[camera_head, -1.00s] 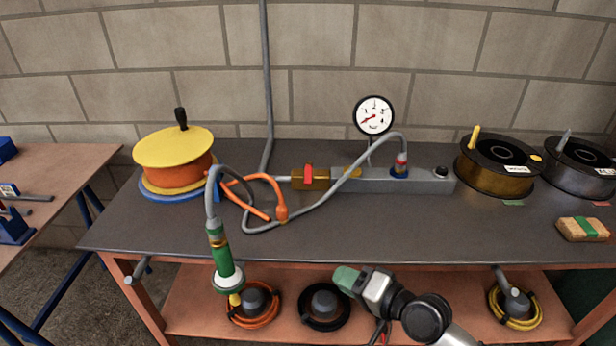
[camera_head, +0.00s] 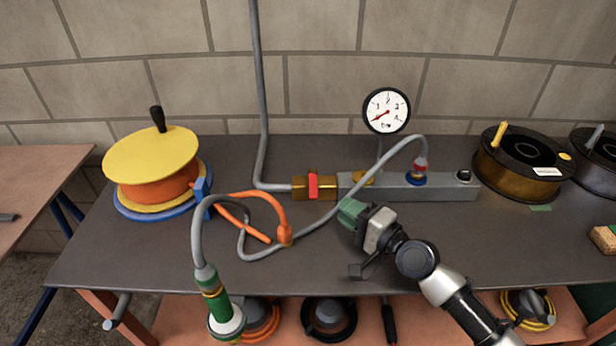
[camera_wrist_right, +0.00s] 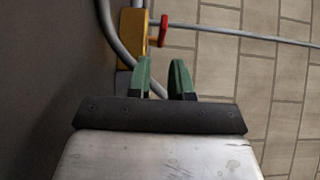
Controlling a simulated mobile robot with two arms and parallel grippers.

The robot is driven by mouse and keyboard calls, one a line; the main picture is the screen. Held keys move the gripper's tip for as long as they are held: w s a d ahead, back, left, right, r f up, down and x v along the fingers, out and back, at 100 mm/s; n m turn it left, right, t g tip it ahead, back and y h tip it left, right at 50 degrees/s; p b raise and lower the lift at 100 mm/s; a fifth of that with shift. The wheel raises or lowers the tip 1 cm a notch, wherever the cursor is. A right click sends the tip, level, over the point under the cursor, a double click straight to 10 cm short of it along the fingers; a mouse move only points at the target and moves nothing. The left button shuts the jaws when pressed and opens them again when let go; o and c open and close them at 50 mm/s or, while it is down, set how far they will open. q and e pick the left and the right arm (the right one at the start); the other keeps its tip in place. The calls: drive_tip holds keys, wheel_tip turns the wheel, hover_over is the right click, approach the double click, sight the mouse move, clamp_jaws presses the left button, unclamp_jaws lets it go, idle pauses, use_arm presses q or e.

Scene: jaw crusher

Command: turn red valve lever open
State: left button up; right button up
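The red valve lever (camera_head: 313,186) stands on a brass valve body (camera_head: 299,188) in line with a grey pipe and manifold at the back of the table. The lever also shows at the top of the right wrist view (camera_wrist_right: 163,30), beside the yellowish valve body (camera_wrist_right: 133,36). My right gripper (camera_head: 350,212) is in front of the manifold, to the right of the lever and nearer the front. In the right wrist view its green fingers (camera_wrist_right: 162,66) are apart with no object held between them; the lever is beyond the fingertips, not touched. My left gripper is not in view.
A grey hose (camera_head: 300,232) loops from the manifold (camera_head: 420,188) across the table. An orange hose piece (camera_head: 284,235) lies left of my right gripper. A pressure gauge (camera_head: 387,110) stands behind. A yellow-topped reel (camera_head: 152,170) is at left, dark spools (camera_head: 520,165) at right.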

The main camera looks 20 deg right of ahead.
sight(313, 187)
drive_tip(key=shift+w+a+r, duration=0.2)
drive_tip(key=shift+w+a, duration=0.05)
drive_tip(key=shift+w, duration=0.1)
drive_tip(key=x, duration=0.4)
drive_tip(key=shift+a+r+p, duration=0.1)
drive_tip(key=shift+a+p, duration=0.15)
drive_tip(key=shift+p, duration=0.15)
drive_tip(key=x, duration=0.4)
drive_tip(key=shift+d, duration=0.1)
drive_tip(key=shift+w+a, duration=0.25)
drive_tip(key=shift+w, duration=0.2)
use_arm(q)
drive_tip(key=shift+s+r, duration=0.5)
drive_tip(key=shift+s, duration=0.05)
use_arm(e)
clamp_jaws()
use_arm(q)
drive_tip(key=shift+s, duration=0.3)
